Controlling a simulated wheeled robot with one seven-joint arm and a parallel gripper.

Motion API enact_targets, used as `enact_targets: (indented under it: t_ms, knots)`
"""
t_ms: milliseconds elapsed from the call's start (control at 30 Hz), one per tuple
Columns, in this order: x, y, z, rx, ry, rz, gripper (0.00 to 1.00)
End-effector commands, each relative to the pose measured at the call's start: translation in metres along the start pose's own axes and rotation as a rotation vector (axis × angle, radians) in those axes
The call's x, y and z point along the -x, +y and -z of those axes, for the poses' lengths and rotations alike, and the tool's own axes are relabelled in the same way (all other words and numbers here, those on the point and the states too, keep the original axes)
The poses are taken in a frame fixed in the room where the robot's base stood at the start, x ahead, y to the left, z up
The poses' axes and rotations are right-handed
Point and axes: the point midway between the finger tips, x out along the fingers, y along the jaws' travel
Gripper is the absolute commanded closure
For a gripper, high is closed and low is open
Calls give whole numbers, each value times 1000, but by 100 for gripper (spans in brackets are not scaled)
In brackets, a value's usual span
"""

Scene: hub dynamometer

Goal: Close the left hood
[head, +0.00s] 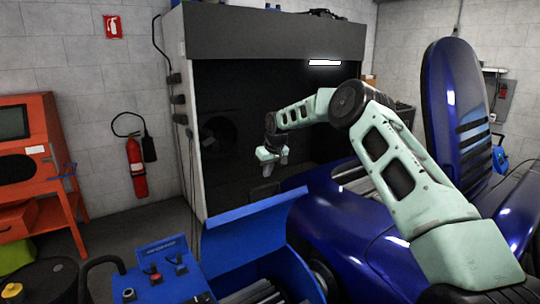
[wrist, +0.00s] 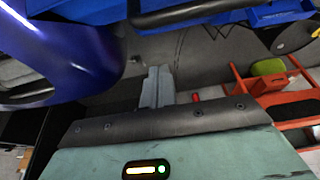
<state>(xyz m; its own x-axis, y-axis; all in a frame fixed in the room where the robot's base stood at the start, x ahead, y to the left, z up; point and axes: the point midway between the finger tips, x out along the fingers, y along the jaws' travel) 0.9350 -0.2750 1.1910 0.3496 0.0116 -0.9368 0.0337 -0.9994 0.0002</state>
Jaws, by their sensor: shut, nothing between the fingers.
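A glossy dark blue hood panel (head: 452,105) stands raised, almost upright, on the blue car (head: 345,245) at the right of the head view. An open engine bay shows below it, partly hidden by my arm. I see only this one raised panel and cannot tell if it is the left hood. My gripper (head: 275,165) is shut and empty. It is in the air in front of the dark booth, left of the car and well apart from the panel. In the wrist view my gripper (wrist: 157,86) points over grey floor, with the car's blue body (wrist: 72,45) at left.
A dark booth (head: 275,40) stands behind my gripper. A blue control console (head: 165,270) is at the front left. An orange cabinet (head: 35,150) and a red fire extinguisher (head: 136,165) are farther left. Grey floor is clear between cabinet and booth.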

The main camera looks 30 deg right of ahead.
Motion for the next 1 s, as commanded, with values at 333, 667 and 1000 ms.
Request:
enact_targets:
  t_ms: [333,667,1000]
  knots:
    - [4,-1,-25,1,-1,1,100]
    - [5,-1,-38,0,1,1,100]
    - [4,-1,-38,0,3,1,100]
